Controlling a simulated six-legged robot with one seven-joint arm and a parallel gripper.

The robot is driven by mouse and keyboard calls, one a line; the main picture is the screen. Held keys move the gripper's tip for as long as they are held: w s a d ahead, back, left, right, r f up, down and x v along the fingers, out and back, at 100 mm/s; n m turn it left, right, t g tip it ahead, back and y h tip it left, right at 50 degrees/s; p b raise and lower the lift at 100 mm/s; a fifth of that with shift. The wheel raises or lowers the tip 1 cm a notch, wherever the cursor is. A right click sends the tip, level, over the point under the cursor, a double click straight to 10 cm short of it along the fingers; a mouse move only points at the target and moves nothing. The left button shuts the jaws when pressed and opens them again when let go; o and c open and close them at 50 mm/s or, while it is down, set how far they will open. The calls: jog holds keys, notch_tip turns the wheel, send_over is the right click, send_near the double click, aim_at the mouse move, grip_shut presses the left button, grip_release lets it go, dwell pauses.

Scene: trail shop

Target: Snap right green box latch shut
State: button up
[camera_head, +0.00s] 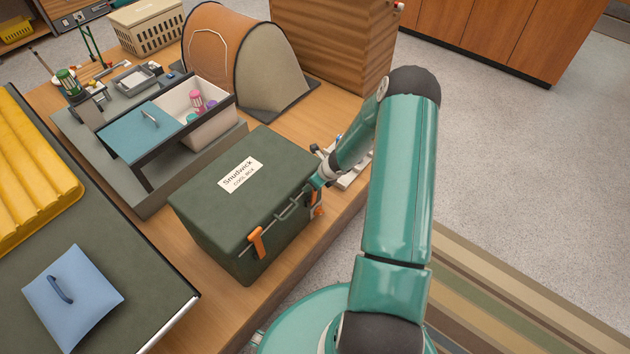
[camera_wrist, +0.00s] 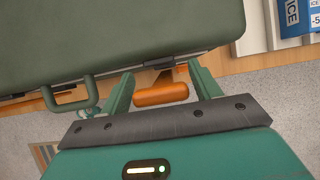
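The green box (camera_head: 225,205), labelled as a cool box, stands on the wooden counter with its lid down. Its right orange latch (camera_head: 319,211) is at the right end of the front, partly hidden by my arm. My gripper (camera_head: 322,176) is at that latch. In the wrist view, my gripper's two fingers (camera_wrist: 162,88) are apart, with the right latch (camera_wrist: 160,96) between them and gaps on both sides. The left orange latch (camera_head: 256,243) is at the other end of the front, beyond the carry handle (camera_wrist: 78,98).
A grey camp-kitchen unit (camera_head: 150,125) and an orange tent model (camera_head: 235,60) stand behind the box. A blue-white ICE pack (camera_wrist: 297,18) is right of it. A dark table (camera_head: 110,255) with a blue lid is at left. Open floor lies right.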

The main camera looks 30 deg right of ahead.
jog(key=shift+o, duration=0.4)
jog(key=shift+d+r, duration=0.1)
jog(key=shift+r, duration=0.1)
jog(key=v, duration=1.3)
jog(key=shift+s, duration=0.2)
jog(key=shift+r, duration=0.1)
jog(key=shift+c, duration=0.4)
